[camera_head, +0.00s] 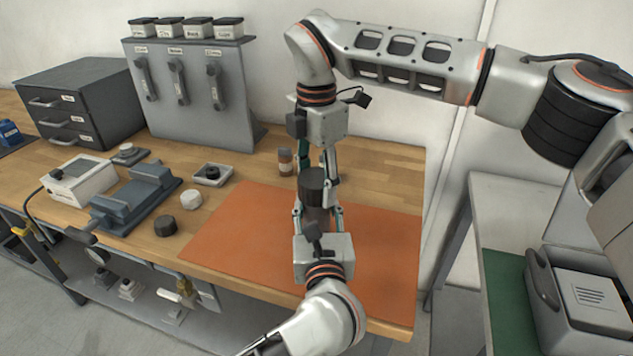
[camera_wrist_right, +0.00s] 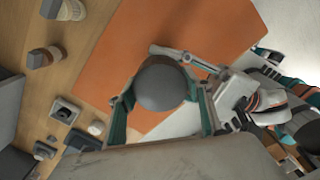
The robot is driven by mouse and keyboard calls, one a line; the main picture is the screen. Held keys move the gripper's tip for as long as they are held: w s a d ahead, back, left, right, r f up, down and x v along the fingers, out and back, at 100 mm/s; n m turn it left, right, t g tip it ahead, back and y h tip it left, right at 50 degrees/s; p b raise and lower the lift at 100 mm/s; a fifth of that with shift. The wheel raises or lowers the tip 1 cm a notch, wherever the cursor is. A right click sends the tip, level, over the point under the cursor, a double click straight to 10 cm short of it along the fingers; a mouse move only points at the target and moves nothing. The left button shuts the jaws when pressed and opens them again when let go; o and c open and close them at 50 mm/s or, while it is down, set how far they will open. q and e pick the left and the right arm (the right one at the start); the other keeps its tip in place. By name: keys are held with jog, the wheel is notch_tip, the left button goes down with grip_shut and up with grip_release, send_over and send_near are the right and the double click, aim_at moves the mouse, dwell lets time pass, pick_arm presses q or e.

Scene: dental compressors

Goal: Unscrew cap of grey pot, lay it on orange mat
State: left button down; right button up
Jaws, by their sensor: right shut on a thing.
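The grey pot (camera_head: 317,216) is upright over the orange mat (camera_head: 235,225), with its dark round cap (camera_head: 313,183) on top. My right gripper (camera_head: 316,178) comes down from above and is shut on the cap. I cannot tell whether any gap separates cap and pot.
A brown jar (camera_head: 285,163) stands behind the mat. A white round piece (camera_head: 191,199), a dark round piece (camera_head: 165,226), a small tray (camera_head: 212,183) and a blue-grey vise (camera_head: 133,203) are left of it. A tool rack (camera_head: 195,105) stands at the back. The mat's left part is clear.

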jog(key=n, duration=0.3)
jog(key=shift+n, duration=0.4)
jog(key=n, duration=1.2)
jog(key=shift+n, duration=0.3)
jog(key=n, duration=1.6)
jog(key=shift+r, duration=0.2)
